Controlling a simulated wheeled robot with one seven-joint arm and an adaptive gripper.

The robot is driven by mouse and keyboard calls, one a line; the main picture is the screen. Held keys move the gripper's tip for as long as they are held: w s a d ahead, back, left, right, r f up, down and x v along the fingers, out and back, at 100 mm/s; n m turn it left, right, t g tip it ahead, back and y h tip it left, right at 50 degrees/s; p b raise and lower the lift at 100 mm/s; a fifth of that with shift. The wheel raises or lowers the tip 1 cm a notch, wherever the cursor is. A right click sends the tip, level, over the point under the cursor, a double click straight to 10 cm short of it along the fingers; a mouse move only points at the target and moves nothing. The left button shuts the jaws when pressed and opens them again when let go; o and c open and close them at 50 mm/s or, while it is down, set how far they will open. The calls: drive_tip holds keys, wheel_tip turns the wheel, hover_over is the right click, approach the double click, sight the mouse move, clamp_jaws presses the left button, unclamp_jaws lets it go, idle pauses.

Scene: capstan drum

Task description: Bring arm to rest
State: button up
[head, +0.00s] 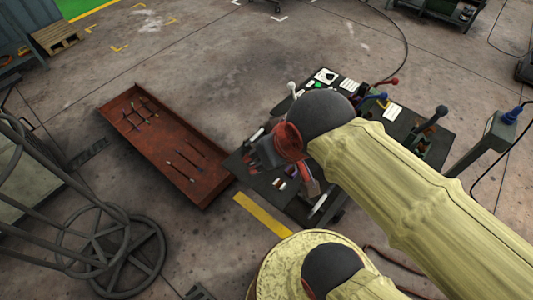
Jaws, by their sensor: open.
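My arm, in a pale yellow cover, reaches in from the lower right of the head view. My gripper (264,158) is at its end, past a dark round wrist and an orange-red ring. It is above the left part of a dark control panel (352,88). Its dark fingers look empty, and their tips are hard to make out. The arm hides much of the panel. I cannot tell whether the gripper touches it.
The panel carries several levers, among them a black-knobbed one (437,114). A rusty red tray (122,104) with tools lies left of it. A grey wheeled metal frame (112,246) stands lower left. A grey post (490,143) stands right. Upper floor is mostly clear.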

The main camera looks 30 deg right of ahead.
wheel_tip(320, 180, down, 7)
drive_tip(key=b, duration=0.7)
